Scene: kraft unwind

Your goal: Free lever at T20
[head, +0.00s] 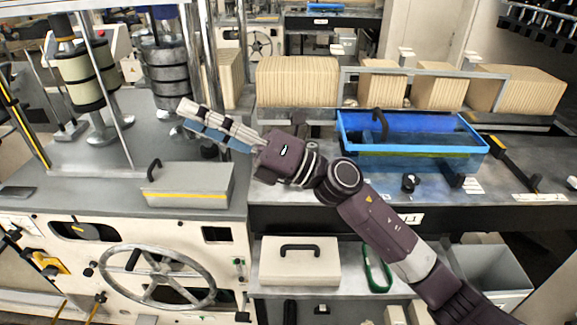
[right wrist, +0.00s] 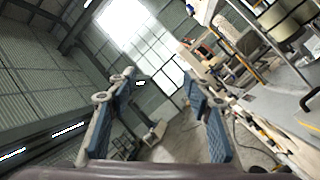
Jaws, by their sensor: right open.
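My right gripper (head: 190,116) reaches in from the lower right and points to the upper left, above the grey machine top. In the right wrist view its two blue-padded fingers (right wrist: 160,82) stand apart with nothing between them. No T20 label is readable, so I cannot tell which lever bears it. A yellow lever-like part (head: 50,263) sits on the left machine's front panel, far from the gripper. A black and yellow bar (head: 515,162) lies on the right bench. My left gripper is not in view.
A blue bin (head: 345,145) stands on the right bench, with paper stacks (head: 298,82) behind it. A grey handled box (head: 190,186) is on the left machine top, above a handwheel (head: 195,258). A cream handled box (head: 300,265) and green strap (head: 377,275) lie on the lower shelf.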

